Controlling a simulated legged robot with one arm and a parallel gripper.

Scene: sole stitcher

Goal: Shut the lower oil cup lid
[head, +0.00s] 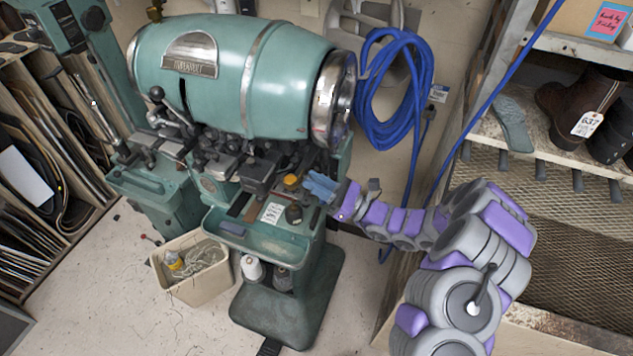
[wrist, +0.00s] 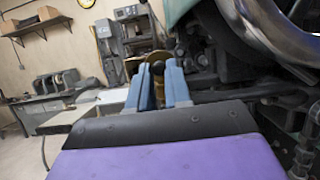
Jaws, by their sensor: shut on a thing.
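The green sole stitcher (head: 240,80) stands at the centre of the head view. My gripper (head: 310,182), with blue fingers, reaches in from the right at the machine's lower front, below the barrel's chrome end. In the wrist view the two blue fingers (wrist: 157,68) close in on a small brass-coloured, dark-centred part (wrist: 154,56), which looks like the lower oil cup lid. The fingers partly hide it, and I cannot tell its angle. In the head view my fingers hide what they hold.
A blue hose coil (head: 392,100) hangs behind. A shelf (head: 540,150) with boots stands at the right. A bin (head: 192,280) sits on the floor.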

